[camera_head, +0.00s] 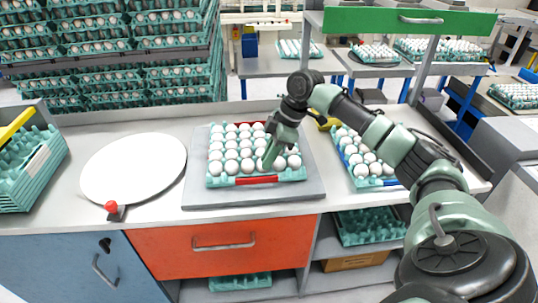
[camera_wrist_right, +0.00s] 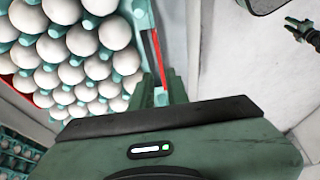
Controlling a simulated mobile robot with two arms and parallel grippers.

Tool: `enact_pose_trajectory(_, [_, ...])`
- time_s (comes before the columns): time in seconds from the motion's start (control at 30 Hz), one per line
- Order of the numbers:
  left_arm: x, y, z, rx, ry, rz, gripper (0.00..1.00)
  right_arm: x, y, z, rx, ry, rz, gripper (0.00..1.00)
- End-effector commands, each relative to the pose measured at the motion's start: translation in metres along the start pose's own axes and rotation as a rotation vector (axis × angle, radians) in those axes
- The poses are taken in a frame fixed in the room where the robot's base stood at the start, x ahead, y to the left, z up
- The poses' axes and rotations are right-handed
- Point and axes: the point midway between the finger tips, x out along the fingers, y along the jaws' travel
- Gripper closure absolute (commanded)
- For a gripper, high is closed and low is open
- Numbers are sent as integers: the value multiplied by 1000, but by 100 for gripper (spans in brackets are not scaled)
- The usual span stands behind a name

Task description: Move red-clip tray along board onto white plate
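The red-clip egg tray (camera_head: 214,182), teal and full of white eggs, sits on a grey board (camera_head: 310,190) on the counter. One red clip (camera_head: 256,180) is on its front rim and another (camera_head: 252,124) at its back rim. The white plate (camera_head: 133,168) is a bare round disc left of the board. My right gripper (camera_head: 268,160) points down over the tray's front rows, just behind the front clip. In the wrist view, a thin red strip (camera_wrist_right: 158,55) shows by its green fingers (camera_wrist_right: 166,90); I cannot tell if they grip it.
A blue-clip egg tray (camera_head: 361,183) stands right of the board, partly behind my right arm. A red knob (camera_head: 111,206) is at the plate's front edge. Stacked teal trays (camera_head: 30,180) stand at the far left. Bare counter lies between plate and board.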

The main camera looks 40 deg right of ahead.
Motion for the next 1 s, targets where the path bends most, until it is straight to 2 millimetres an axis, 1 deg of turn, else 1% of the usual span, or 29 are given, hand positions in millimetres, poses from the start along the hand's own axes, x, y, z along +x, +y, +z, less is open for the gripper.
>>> enact_pose_trajectory(0.3, [-8, 1, -1, 0, 0, 2, 64, 48, -2, 0, 1, -1, -4, 85])
enact_pose_trajectory(0.5, [-11, 1, -1, 0, -1, 2, 64, 67, -1, 0, 0, -1, -1, 85])
enact_pose_trajectory(0.63, [-11, 1, 0, 0, -1, 2, 64, 71, -1, 0, -1, -1, 0, 85])
enact_pose_trajectory(0.87, [-11, 1, 0, 0, -1, 2, 64, 71, -1, 0, -1, -1, 0, 85])
enact_pose_trajectory(0.9, [-11, 1, 0, 0, -1, 2, 64, 71, 0, 0, -1, -1, 0, 96])
enact_pose_trajectory(0.93, [-11, 1, 0, 0, -1, 2, 64, 71, 0, 0, -1, -1, 0, 100])
enact_pose_trajectory(1.0, [-11, 1, 0, 0, -1, 2, 64, 71, 0, 0, -1, -1, 0, 100])
